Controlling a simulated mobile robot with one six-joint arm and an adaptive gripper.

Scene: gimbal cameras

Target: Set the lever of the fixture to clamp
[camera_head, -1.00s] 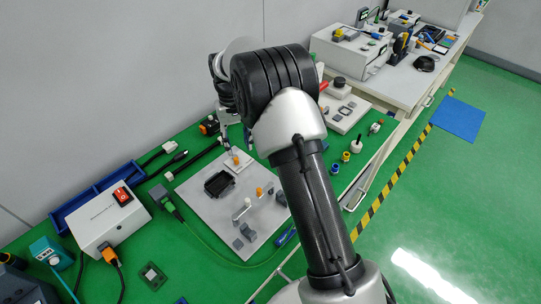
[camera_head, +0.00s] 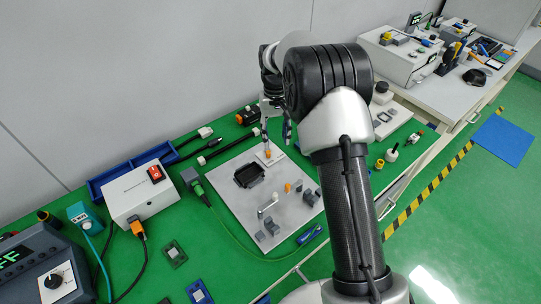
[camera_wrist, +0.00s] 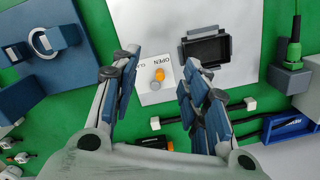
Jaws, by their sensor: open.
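The fixture is a grey plate (camera_head: 290,207) on the green bench with a black rectangular nest (camera_head: 249,175); the nest also shows in the wrist view (camera_wrist: 206,49). At its far edge is a white block (camera_wrist: 150,94) printed "OPEN" and a partly hidden word starting "CL". An orange lever knob (camera_wrist: 159,74) stands on this block beside a grey round part. The knob also shows in the head view (camera_head: 268,154). My gripper (camera_wrist: 160,75) is open and empty, its fingers on either side of the block in the wrist view. Contact cannot be judged.
A white box with a red switch (camera_head: 154,173) and a blue bin (camera_head: 125,178) stand left of the plate. Black cables (camera_head: 228,150) lie near its far left edge. A green-topped connector (camera_wrist: 294,52) stands near the nest. Another light plate (camera_head: 392,120) lies to the right.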

